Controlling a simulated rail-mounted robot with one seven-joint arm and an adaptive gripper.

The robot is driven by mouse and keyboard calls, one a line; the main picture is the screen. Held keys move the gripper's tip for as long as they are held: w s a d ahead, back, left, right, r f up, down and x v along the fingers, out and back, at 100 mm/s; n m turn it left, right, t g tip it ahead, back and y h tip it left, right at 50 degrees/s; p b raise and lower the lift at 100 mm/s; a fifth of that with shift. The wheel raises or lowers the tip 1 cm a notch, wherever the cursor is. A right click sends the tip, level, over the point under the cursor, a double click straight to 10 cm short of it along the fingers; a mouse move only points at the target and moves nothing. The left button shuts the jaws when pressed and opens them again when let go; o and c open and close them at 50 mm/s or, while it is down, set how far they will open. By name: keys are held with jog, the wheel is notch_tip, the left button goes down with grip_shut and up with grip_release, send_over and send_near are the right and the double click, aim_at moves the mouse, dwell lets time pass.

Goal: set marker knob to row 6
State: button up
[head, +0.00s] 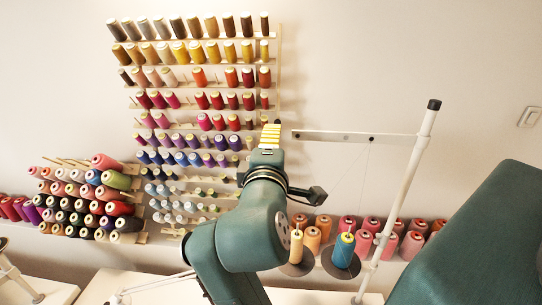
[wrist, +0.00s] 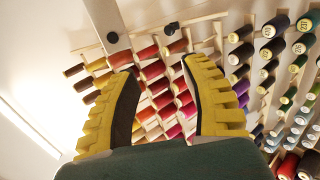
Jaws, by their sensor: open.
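In the wrist view, a small dark knob (wrist: 171,28) shows just beyond and above the gap between my fingertips, at or in front of the rack's pale edge rail (wrist: 205,19). I take it for the marker knob; its row cannot be told.
A white thread-stand bar (head: 340,137) on a slanted pole (head: 408,185) is right of my gripper; the bar's end also shows in the wrist view (wrist: 101,14). Blue (head: 343,251) and cream (head: 296,247) spools stand below. A spool stand (head: 138,183) is at left.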

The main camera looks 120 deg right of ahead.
jog(key=shift+v, duration=2.15)
